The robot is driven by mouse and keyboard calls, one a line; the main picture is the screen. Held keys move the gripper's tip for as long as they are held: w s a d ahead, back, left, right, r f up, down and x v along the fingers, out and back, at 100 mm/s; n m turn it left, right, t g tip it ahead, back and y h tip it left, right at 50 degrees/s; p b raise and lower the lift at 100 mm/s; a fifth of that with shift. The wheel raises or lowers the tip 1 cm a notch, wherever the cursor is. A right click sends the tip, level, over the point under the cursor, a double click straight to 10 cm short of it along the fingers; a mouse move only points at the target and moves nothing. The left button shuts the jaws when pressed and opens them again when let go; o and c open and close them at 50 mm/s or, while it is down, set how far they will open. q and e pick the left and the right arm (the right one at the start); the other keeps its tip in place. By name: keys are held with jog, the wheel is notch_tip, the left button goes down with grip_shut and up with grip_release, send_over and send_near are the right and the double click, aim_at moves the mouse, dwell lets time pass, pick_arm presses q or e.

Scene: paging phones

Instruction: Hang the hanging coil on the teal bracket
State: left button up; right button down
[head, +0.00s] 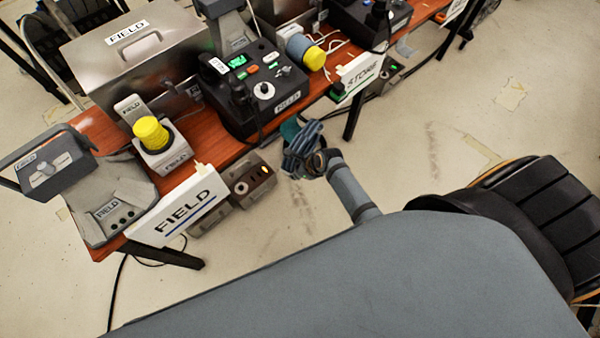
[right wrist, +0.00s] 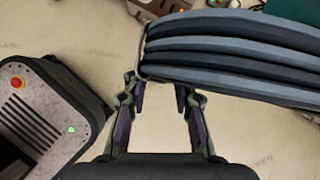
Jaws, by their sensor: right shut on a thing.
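The hanging coil (head: 302,148), a bundle of blue-grey loops, is held by my right gripper (head: 322,160) in front of the wooden desk's near edge. In the right wrist view the coil (right wrist: 235,55) fills the upper right as thick stacked bands, just beyond the fingertips of my right gripper (right wrist: 163,88). A teal piece (head: 289,128), seemingly the teal bracket, shows just behind the coil's upper left side. The coil hides most of it, and I cannot tell whether they touch. My left gripper is not in view.
The desk (head: 95,125) carries a black control box (head: 255,90), a steel case (head: 135,50) and phones. FIELD (head: 185,205) and STORE (head: 360,72) signs stand along its front edge. The floor between is open.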

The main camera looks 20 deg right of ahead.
jog(key=shift+w+a+f+b, duration=0.1)
jog(key=shift+w+a+b, duration=0.15)
jog(key=shift+w+b, duration=0.45)
jog(key=shift+w+a+b, duration=0.25)
jog(key=shift+w+b, duration=0.25)
jog(key=shift+w, duration=0.25)
jog(key=shift+w+a+f, duration=0.15)
jog(key=shift+w, duration=0.15)
jog(key=shift+f, duration=0.45)
jog(key=shift+s+a+f, duration=0.1)
jog(key=shift+s, duration=0.1)
jog(key=c, duration=1.1)
grip_release()
jog(key=shift+o, duration=0.5)
jog(key=shift+w+f, duration=0.1)
jog(key=shift+w, duration=0.15)
